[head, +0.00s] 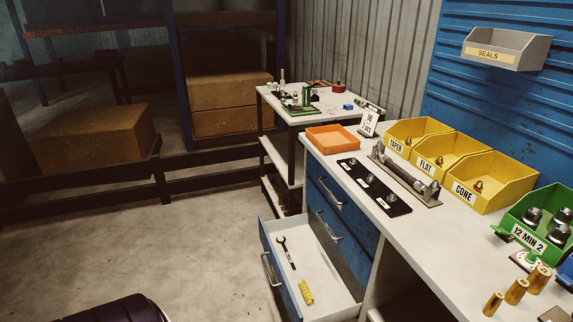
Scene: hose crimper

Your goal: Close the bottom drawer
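The bottom drawer (338,304) of the blue workbench cabinet is pulled far out, toward the left in the head view. Its blue front carries a metal bar handle (270,269). Inside the white drawer lie a dark wrench (287,253) and a yellow coiled piece (306,291). The blue drawers above it (333,222) look shut, each with a bar handle. Neither of my grippers is in view.
The bench top holds an orange tray (333,139), a black mat (374,187), yellow bins (490,182) and a green bin (538,219). A small cart (290,156) stands behind the cabinet. The concrete floor (190,235) left of the drawer is clear.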

